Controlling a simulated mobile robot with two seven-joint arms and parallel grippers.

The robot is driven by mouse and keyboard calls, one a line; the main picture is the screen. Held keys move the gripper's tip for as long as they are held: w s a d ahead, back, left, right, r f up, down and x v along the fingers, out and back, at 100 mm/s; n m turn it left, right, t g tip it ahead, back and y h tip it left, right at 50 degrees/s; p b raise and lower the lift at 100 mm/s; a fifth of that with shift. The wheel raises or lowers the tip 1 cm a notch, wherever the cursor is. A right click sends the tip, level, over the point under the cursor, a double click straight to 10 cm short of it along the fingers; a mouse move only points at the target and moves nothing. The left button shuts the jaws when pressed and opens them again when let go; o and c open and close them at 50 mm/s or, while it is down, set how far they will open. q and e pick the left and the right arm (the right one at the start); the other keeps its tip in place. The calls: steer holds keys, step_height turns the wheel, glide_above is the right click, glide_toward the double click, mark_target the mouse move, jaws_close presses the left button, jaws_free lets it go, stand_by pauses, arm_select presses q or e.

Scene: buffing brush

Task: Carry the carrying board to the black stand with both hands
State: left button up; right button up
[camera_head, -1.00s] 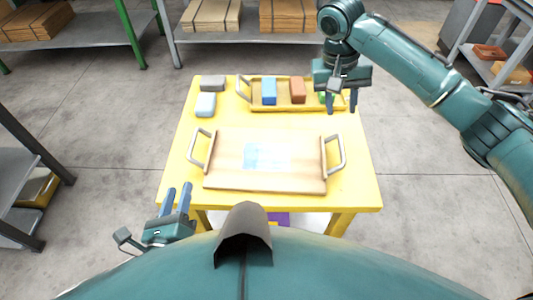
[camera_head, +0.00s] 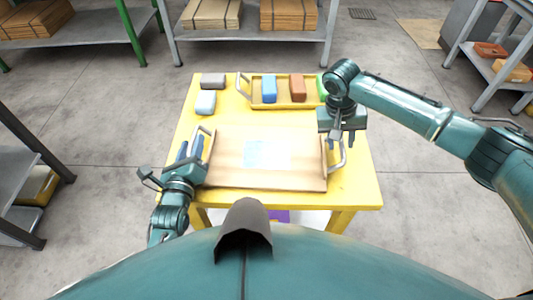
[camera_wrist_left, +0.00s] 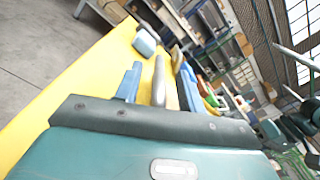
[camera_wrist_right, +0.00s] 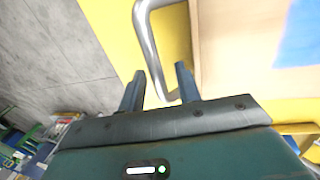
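The carrying board (camera_head: 228,168) is a flat wooden panel with a pale blue patch and a metal handle at each end. It lies on the yellow table (camera_head: 355,188). My left gripper (camera_head: 190,150) is open at the left handle; in the left wrist view that handle (camera_wrist_left: 158,82) stands between the two fingers, which look apart. My right gripper (camera_head: 343,138) is open above the right handle (camera_head: 341,160). In the right wrist view this handle (camera_wrist_right: 147,42) lies ahead of the spread fingers, its lower end showing between them. I see no black stand clearly.
Behind the board is a yellow tray (camera_head: 284,104) with blue, brown and green blocks. Shelves stand left, behind and right; grey floor is clear around the table.

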arm_select(q)
steer(key=shift+c, duration=0.3)
arm_select(e)
steer(key=shift+f, duration=0.1)
steer(key=shift+c, duration=0.3)
arm_select(q)
steer(key=c, duration=0.6)
arm_select(e)
steer(key=c, duration=0.6)
arm_select(q)
jaws_close()
arm_select(e)
jaws_close()
